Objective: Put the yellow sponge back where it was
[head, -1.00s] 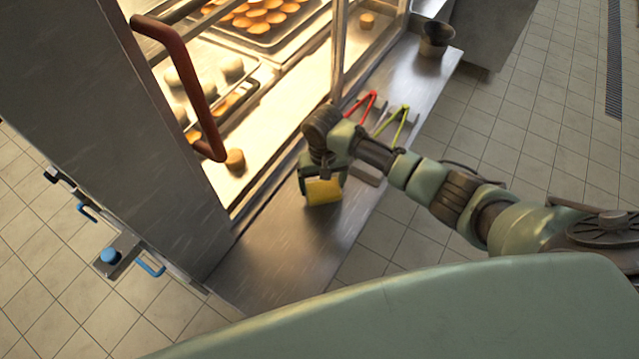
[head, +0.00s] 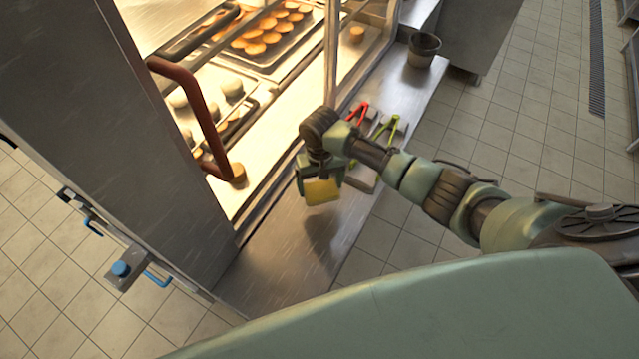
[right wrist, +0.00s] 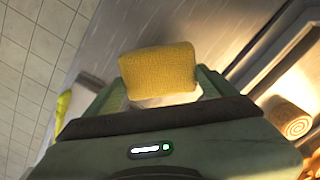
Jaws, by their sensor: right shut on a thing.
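The yellow sponge (head: 322,191) is held in my right gripper (head: 318,180), above the steel counter ledge (head: 270,262) in front of the lit display case. In the right wrist view the sponge (right wrist: 158,72) sits between the two green fingers, which are shut on it. A dark shadow lies on the ledge below the sponge, and the sponge looks clear of the surface. My left gripper is not in view.
Red tongs (head: 359,112) and green tongs (head: 391,128) lie on holders just beyond my right wrist. A dark metal pot (head: 423,49) stands at the ledge's far end. The red door handle (head: 200,115) juts out left. The near ledge is bare.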

